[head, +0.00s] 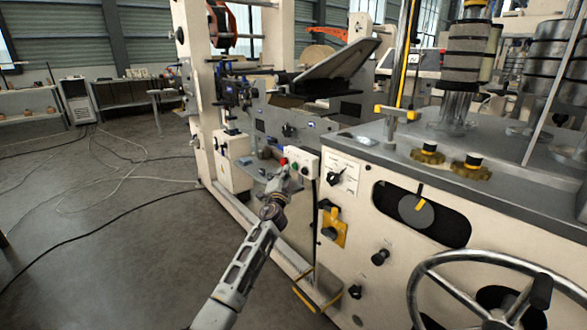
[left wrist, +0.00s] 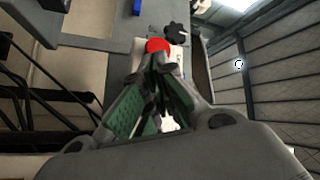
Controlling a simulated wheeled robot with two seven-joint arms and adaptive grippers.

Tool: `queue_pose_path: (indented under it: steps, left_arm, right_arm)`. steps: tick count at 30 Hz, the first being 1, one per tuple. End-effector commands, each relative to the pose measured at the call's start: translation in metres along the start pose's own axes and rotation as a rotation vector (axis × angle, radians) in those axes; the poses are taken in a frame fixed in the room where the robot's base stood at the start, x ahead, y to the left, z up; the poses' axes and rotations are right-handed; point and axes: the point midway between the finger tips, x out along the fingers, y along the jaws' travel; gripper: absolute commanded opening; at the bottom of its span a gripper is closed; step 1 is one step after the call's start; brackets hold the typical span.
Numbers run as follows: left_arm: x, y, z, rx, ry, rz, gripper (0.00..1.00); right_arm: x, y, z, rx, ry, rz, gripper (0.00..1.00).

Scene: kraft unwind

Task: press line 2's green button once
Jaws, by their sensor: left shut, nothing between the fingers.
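A small pale control box (head: 304,163) stands on the machine's side near the middle of the head view. A red button (head: 284,161) shows at its left end, and it also shows in the left wrist view (left wrist: 157,46), just beyond the fingertips. I cannot clearly make out the green button; my fingers cover part of the box face in the wrist view. My left gripper (head: 287,180) is shut and empty, its tips close in front of the box. In the left wrist view the gripper (left wrist: 158,68) points at the box. I cannot tell whether it touches. My right gripper is not in view.
A selector knob panel (head: 338,175) and a yellow-plated switch (head: 333,228) are right of the box. A handwheel (head: 480,290) fills the lower right. A black knob (left wrist: 175,32) lies beyond the red button. Open floor with cables (head: 100,210) is at left.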

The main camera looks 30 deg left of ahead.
Motion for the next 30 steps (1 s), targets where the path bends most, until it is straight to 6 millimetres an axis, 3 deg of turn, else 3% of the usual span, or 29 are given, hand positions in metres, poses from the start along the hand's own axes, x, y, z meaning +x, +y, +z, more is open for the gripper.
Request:
queue_pose_path:
  steps: [30]
  left_arm:
    - [-0.034, -0.025, 0.025, 0.001, -0.001, 0.000, 0.00]
  right_arm:
    - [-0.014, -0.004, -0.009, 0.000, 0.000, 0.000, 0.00]
